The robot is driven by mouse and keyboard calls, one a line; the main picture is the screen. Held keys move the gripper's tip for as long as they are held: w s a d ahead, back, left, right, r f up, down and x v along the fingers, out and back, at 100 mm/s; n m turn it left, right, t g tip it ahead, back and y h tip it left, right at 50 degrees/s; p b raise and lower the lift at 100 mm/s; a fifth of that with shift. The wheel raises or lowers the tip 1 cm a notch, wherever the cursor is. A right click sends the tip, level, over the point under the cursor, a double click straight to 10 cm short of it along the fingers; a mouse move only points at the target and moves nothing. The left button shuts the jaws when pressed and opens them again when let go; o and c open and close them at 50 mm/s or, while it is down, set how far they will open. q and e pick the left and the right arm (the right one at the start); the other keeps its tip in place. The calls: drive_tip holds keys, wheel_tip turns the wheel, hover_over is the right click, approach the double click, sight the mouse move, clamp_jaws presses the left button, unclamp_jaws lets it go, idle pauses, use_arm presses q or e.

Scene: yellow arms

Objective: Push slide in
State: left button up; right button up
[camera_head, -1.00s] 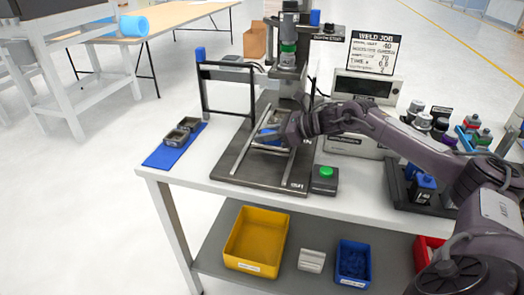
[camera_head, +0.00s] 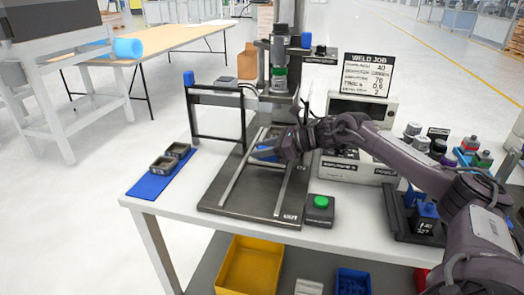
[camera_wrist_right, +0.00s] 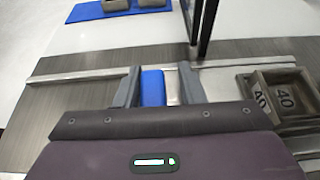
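The slide fixture, a dark base plate (camera_head: 213,203) with two light metal rails (camera_head: 240,178), lies on the white table below a press column (camera_head: 280,78). A blue block (camera_head: 266,154), apparently the slide's handle, sits between the rails. My right gripper (camera_head: 279,149) is at this block. In the right wrist view, its two grey fingers (camera_wrist_right: 160,88) stand apart on either side of the blue block (camera_wrist_right: 153,88), with a gap on the right side. Grey parts marked 40 (camera_wrist_right: 284,97) sit in a holder to the right there. My left gripper is out of view.
A black frame (camera_head: 216,139) stands over the fixture's left side. A blue mat (camera_head: 149,187) with grey boxes (camera_head: 164,165) lies at the left. A green button (camera_head: 320,201) is right of the fixture. A control box (camera_head: 357,165) with a sign stands behind my right arm.

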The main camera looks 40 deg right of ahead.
drive_tip(key=shift+o, duration=0.5)
drive_tip(key=shift+f, duration=0.15)
drive_tip(key=shift+s, duration=0.1)
drive_tip(key=shift+s+d, duration=0.15)
drive_tip(key=shift+s, duration=0.05)
drive_tip(key=b+v, duration=0.1)
drive_tip(key=v, duration=0.5)
drive_tip(key=shift+d+b, duration=0.1)
drive_tip(key=shift+b, duration=0.3)
drive_tip(key=shift+s+d+r, duration=0.25)
drive_tip(key=shift+s+r, duration=0.1)
drive_tip(key=shift+r, duration=0.1)
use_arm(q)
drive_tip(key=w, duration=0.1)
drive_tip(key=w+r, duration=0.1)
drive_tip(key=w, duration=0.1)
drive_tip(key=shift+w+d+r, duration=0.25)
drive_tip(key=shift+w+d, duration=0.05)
